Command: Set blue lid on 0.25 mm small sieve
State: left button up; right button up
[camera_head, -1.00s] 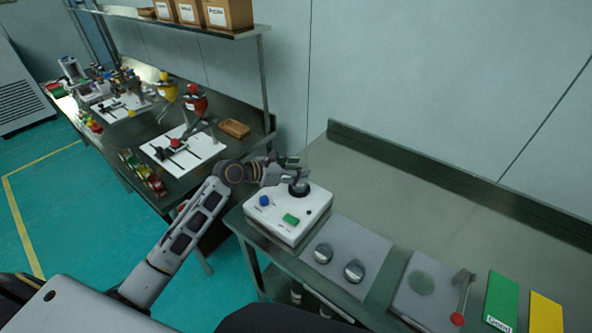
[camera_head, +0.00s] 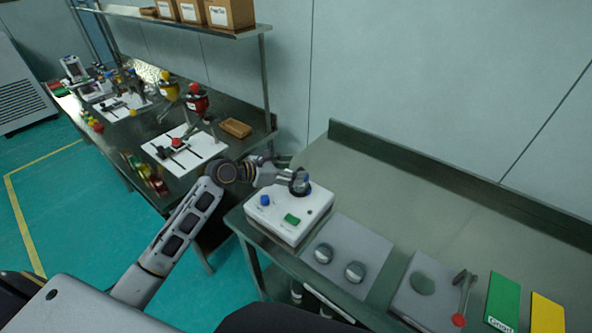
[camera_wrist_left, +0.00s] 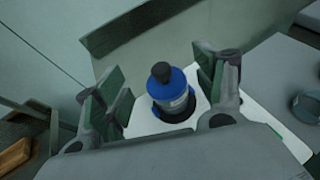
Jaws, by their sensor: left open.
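The blue lid (camera_wrist_left: 165,82) with a black knob shows in the left wrist view. It sits on top of a small grey sieve (camera_wrist_left: 176,103), which stands upright in a dark round seat on the white shaker (camera_wrist_left: 143,122). The shaker shows in the head view (camera_head: 287,226) at the near left corner of the bench. My left gripper (camera_wrist_left: 162,92) is open, with one finger on each side of the lid and clear gaps between; in the head view (camera_head: 299,183) it is over the dark seat. The sieve's size marking is not readable. My right gripper is not in view.
A grey panel with two round metal pieces (camera_head: 323,253) lies right of the shaker. Beyond it are another grey plate (camera_head: 410,304), a red-ended tool (camera_head: 459,319), and green (camera_head: 503,301) and yellow (camera_head: 546,315) plates. The back of the bench (camera_head: 420,200) is clear.

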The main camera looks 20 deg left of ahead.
pick_arm(q)
jog(key=v, duration=0.9)
jog(key=shift+s+a, duration=0.2)
jog(key=shift+s, duration=0.05)
jog(key=shift+r, duration=0.1)
dwell(1.2)
dwell(1.0)
